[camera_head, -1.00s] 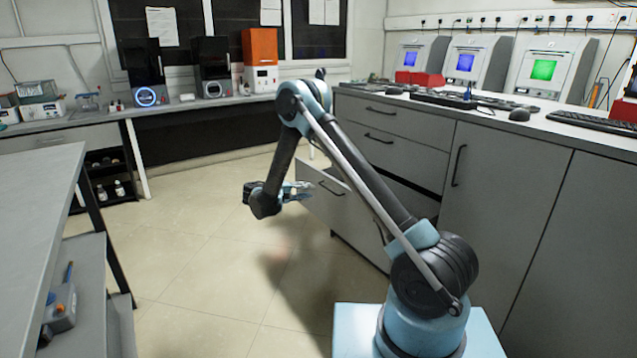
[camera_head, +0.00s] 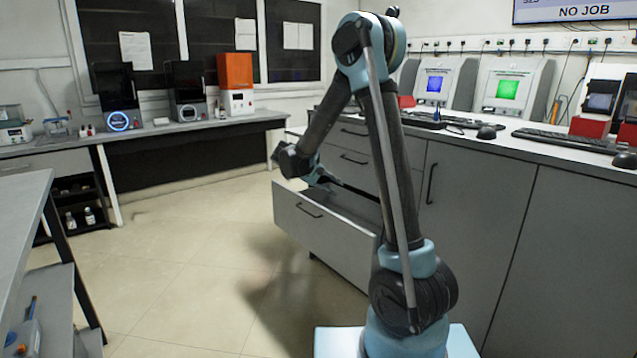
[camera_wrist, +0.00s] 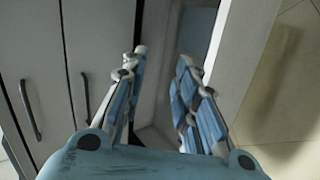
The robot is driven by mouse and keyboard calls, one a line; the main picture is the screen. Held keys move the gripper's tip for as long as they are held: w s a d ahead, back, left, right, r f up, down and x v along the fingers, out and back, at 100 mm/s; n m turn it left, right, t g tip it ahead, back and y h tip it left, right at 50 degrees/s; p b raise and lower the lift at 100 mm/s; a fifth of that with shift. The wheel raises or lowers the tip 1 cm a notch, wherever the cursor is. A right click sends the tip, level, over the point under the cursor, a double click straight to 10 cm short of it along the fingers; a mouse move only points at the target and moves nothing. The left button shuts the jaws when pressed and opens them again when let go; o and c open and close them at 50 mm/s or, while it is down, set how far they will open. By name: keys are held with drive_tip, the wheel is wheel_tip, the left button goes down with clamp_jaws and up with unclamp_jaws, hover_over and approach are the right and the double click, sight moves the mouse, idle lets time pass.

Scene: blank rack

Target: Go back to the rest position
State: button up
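My gripper (camera_head: 325,180) is at the end of my raised, bent arm, above the open drawer (camera_head: 318,222) of the grey cabinet. In the wrist view my gripper (camera_wrist: 158,90) shows two blue-padded fingers spread apart, with nothing between them. The drawer's inside (camera_wrist: 195,40) shows beyond the fingers in that view. The fingers look apart from the drawer front.
The cabinet's worktop (camera_head: 475,142) at right carries machines with screens, a keyboard (camera_head: 565,140) and mice. A grey table (camera_head: 22,205) stands at left. A back bench (camera_head: 180,127) holds several devices, including an orange one (camera_head: 235,75). The floor between is clear.

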drive_tip(key=s+d+r+m+g+y, duration=0.1)
drive_tip(key=s+d+r+y, duration=0.1)
drive_tip(key=s+d, duration=0.7)
drive_tip(key=s+d+r+m+g+y, duration=0.15)
drive_tip(key=s+d, duration=0.35)
drive_tip(key=s, duration=0.8)
drive_tip(key=s+f+m+y, duration=0.1)
drive_tip(key=s+f, duration=0.3)
drive_tip(key=s, duration=0.5)
drive_tip(key=s+f+m+y, duration=0.2)
drive_tip(key=s+f+y, duration=0.2)
drive_tip(key=s, duration=0.6)
drive_tip(key=shift+s+f, duration=0.15)
drive_tip(key=shift+s, duration=0.1)
drive_tip(key=shift+a+y, duration=0.1)
drive_tip(key=shift+y, duration=0.15)
drive_tip(key=shift+w+f, duration=0.2)
drive_tip(key=shift+w, duration=0.25)
